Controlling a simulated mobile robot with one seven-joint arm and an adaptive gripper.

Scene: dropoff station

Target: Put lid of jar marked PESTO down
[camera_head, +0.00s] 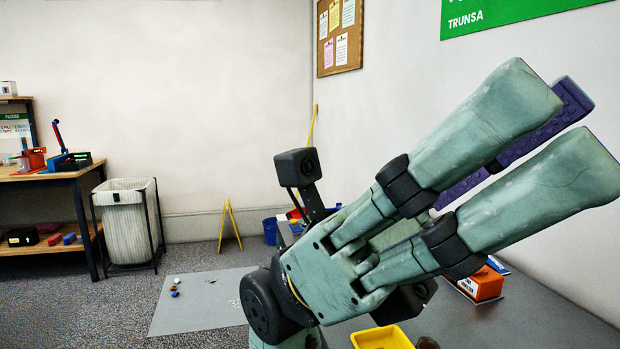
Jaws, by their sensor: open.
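My gripper (548,135) fills the middle and right of the head view. Its two pale green fingers with purple inner pads point up and to the right, toward the wall. The fingers are apart, and I see nothing held between them. I cannot make out a jar marked PESTO or its lid in this view. My gripper and wrist hide much of the grey table (545,315).
On the table are an orange box (482,285), a yellow tray (383,337) and a small dark brown object (428,343). A white bin (128,222), a workbench (62,172) and a yellow floor stand (230,226) are farther left. Small items lie on a grey mat (205,308).

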